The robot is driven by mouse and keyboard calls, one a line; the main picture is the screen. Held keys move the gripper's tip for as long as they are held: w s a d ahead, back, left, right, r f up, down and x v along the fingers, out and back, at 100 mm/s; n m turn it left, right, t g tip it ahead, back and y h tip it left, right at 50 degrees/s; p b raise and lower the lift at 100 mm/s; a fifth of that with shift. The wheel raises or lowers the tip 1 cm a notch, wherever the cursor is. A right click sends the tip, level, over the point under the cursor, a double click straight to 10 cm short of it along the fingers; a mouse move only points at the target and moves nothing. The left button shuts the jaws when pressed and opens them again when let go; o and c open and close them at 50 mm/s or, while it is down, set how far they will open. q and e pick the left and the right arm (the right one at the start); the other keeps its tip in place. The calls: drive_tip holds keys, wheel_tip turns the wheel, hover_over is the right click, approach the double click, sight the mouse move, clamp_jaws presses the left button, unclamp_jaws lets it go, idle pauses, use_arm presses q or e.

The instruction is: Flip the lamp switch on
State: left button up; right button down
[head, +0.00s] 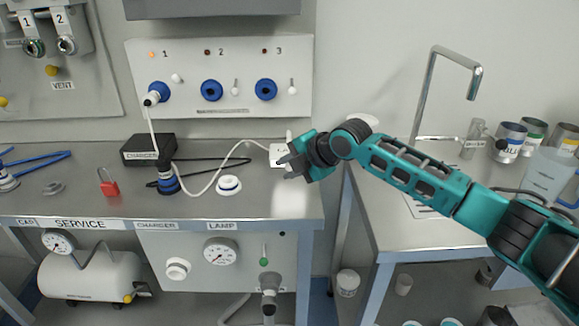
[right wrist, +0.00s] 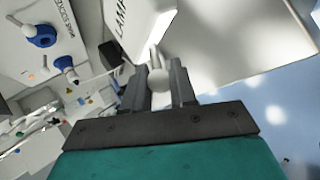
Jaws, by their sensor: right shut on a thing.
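The lamp switch is a white box (head: 280,151) near the back right of the service bench, joined to a white cable. In the head view, a short white lever (head: 289,135) stands up at its top. In the right wrist view, the box (right wrist: 138,22) bears part of a LAMP label, and the ball-tipped lever (right wrist: 157,77) sits between the fingers. My right gripper (head: 288,163) is at the box; in the right wrist view it (right wrist: 158,88) is closed around the lever. The gripper hides part of the box in the head view. My left gripper is not in view.
A socket panel (head: 220,100) is behind. Cans (head: 510,140) stand far right.

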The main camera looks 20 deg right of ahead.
drive_tip(key=c, duration=1)
unclamp_jaws()
drive_tip(key=v, duration=1.3)
drive_tip(key=shift+a, duration=0.1)
drive_tip(key=shift+w, duration=0.1)
